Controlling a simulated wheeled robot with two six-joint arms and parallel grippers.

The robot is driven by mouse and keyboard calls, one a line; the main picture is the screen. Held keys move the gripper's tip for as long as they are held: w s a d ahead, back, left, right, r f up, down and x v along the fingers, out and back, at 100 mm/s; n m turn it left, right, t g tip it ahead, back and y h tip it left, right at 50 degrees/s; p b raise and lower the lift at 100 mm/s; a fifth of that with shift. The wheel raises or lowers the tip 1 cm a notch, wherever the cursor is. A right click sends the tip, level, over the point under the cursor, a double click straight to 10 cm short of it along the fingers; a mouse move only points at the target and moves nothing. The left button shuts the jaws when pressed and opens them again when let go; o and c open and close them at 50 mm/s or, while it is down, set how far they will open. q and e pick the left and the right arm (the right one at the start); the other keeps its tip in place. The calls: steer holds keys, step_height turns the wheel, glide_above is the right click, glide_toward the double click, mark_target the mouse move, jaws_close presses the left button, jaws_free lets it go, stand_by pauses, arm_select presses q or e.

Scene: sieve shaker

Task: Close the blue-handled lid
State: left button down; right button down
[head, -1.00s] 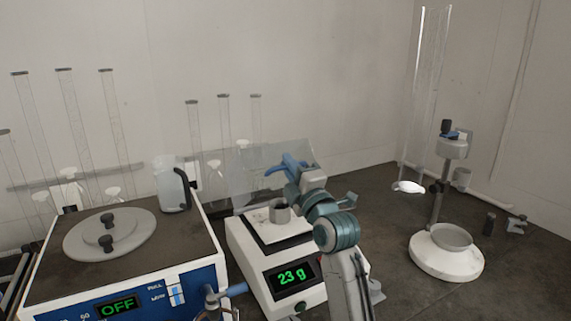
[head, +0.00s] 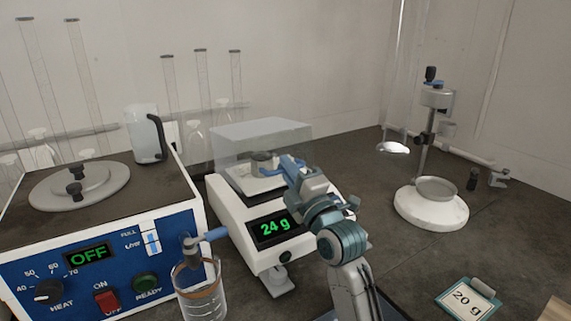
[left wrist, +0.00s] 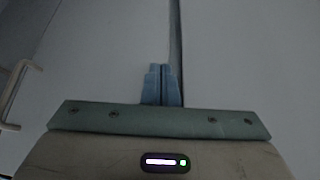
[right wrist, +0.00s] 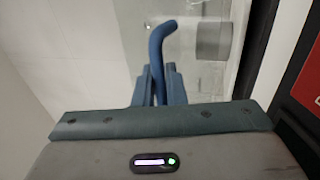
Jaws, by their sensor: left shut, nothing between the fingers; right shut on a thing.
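The clear lid (head: 250,131) sits level over the weighing pan of the white balance (head: 235,207); whether its edge fully touches the balance is hard to tell. Its blue handle (right wrist: 160,35) rises between the fingers of my right gripper (right wrist: 157,82), which is shut on it. In the head view my right gripper (head: 293,168) is at the front right of the lid and partly hides the handle. A small grey cup (head: 263,161) stands on the pan under the lid. My left gripper (left wrist: 162,72) is shut and empty, facing a plain pale surface, and is out of the head view.
A blue-fronted heater (head: 110,262) stands left of the balance, with a glass beaker (head: 203,292) under its blue tap. A "20 g" card (head: 467,299) lies front right. The counter between is clear.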

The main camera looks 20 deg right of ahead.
arm_select(q)
steer(key=shift+w+d+f+t, duration=0.25)
steer(key=shift+f+t, duration=0.05)
arm_select(e)
steer(key=shift+s+f, duration=0.1)
steer(key=shift+f, duration=0.4)
steer(key=c, duration=1.6)
jaws_free()
steer(key=shift+c, duration=0.2)
steer(key=shift+s, duration=0.1)
steer(key=shift+s+d+f, duration=0.1)
steer(key=shift+s+f, duration=0.15)
arm_select(q)
steer(key=shift+w+d+f+t+h+b, duration=0.2)
steer(key=shift+d+f+t+h+b, duration=0.15)
steer(key=shift+b, duration=0.2)
arm_select(e)
steer(key=v, duration=1)
steer(key=shift+s+r, duration=0.2)
